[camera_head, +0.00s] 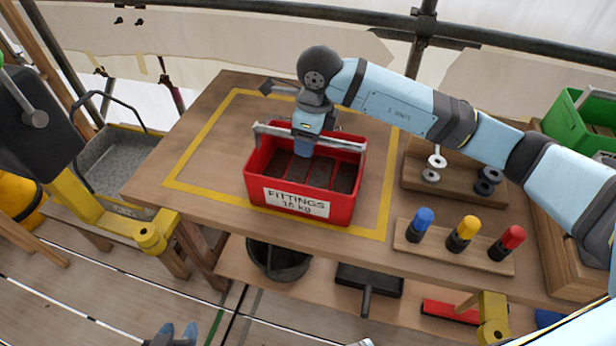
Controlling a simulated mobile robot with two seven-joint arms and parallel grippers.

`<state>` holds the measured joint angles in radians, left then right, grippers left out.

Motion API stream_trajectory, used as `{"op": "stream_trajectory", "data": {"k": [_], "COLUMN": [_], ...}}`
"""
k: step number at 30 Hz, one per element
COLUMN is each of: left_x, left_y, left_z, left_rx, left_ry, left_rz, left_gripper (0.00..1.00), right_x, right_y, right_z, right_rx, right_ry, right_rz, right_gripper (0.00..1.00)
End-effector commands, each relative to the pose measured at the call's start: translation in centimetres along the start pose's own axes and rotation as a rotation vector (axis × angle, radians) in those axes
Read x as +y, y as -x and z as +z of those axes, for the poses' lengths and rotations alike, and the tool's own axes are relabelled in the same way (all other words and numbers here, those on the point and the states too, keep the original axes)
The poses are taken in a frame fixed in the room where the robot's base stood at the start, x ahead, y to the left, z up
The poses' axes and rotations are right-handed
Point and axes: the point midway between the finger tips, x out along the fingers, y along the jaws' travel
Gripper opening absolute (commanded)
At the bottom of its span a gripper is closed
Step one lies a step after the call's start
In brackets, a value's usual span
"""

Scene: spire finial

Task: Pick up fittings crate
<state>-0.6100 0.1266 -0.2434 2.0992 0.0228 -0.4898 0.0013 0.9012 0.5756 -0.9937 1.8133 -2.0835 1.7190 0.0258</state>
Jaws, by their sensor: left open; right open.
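The fittings crate (348,205) is a red open box with a white label reading "FITTINGS 16 kg" and a grey bar handle (345,144) across its top. It stands upright on the wooden bench, inside a yellow outlined rectangle. My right gripper (308,142) is open, pointing down at the middle of the handle. A blue finger reaches below the bar in front; the far finger is hidden, and I cannot tell whether it touches the bar. My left gripper (176,336) shows only as blue tips at the bottom edge, open and away from the crate.
A wooden block (410,239) at the right holds blue, yellow and red capped pegs. Behind it a board (412,178) carries metal spools. A green crate (568,122) stands far right. A black bucket (278,262) sits on the lower shelf. The bench left of the red crate is clear.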

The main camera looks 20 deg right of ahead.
Motion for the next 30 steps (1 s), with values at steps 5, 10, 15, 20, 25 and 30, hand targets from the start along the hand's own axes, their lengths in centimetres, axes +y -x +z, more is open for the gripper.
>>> {"op": "stream_trajectory", "data": {"k": [5,10,15,20,25,30], "left_x": [0.03,0.03,0.03,0.03,0.02,0.02], "left_y": [0.00,0.00,0.00,0.01,0.01,0.01], "left_z": [-0.05,-0.06,-0.08,-0.10,-0.11,-0.11], "left_rx": [0.001,0.001,0.001,0.002,0.002,0.002], "left_ry": [0.001,0.001,0.001,0.001,0.001,0.001], "left_rz": [0.000,0.000,0.000,0.000,0.000,0.000], "left_gripper": [0.43,0.43,0.43,0.43,0.43,0.43], "right_x": [-0.01,-0.02,-0.03,-0.03,-0.03,-0.03], "right_y": [0.08,0.10,0.11,0.11,0.12,0.13], "right_z": [0.02,0.02,0.02,0.02,0.02,0.02], "right_rx": [0.000,0.000,0.000,0.000,0.000,-0.001], "right_ry": [0.000,0.000,-0.001,-0.001,-0.001,-0.001], "right_rz": [-0.001,-0.001,-0.001,-0.001,-0.001,-0.001], "right_gripper": [0.41,0.02,0.00,0.00,0.00,0.00]}}
